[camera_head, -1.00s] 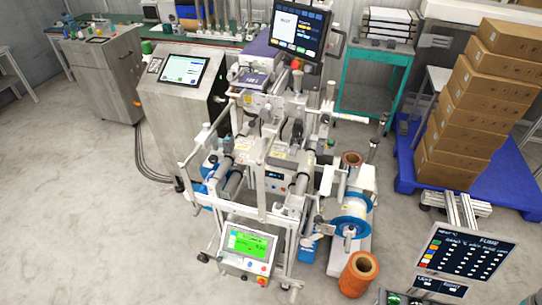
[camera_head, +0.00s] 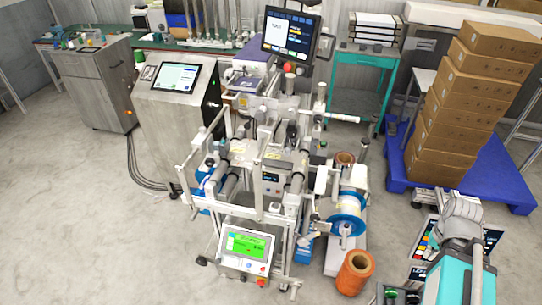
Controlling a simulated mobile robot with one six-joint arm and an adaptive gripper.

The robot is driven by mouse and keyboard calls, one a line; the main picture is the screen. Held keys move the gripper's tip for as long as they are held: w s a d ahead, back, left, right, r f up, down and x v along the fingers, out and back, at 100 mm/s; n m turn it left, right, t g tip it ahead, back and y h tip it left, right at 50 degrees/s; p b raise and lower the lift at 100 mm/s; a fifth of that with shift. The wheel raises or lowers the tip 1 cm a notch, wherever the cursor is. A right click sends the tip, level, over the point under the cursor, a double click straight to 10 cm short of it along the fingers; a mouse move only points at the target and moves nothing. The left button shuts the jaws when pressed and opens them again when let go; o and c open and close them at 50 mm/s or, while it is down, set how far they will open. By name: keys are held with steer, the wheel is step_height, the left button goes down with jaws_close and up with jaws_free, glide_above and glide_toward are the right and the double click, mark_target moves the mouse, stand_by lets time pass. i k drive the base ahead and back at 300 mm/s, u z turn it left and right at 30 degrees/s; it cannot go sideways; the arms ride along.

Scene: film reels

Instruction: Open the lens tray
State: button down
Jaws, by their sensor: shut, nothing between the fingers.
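I cannot pick out a lens tray for certain in this view. A stack of flat white and dark trays (camera_head: 376,24) sits on a teal table at the back right, but I cannot tell whether the lens tray is among them. Part of my arm, a teal and grey link (camera_head: 460,262), shows at the lower right. My gripper's fingers are not visible.
A large machine with rollers and rails (camera_head: 262,165) fills the middle. An orange spool (camera_head: 355,272) stands on the floor. Stacked cardboard boxes (camera_head: 465,120) stand on a blue pallet (camera_head: 505,180). A grey cabinet (camera_head: 92,88) is at left. The left floor is clear.

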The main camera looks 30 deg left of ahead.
mark_target(288, 151)
steer(key=u, duration=1.2)
steer(key=i, duration=1)
steer(key=k, duration=0.95)
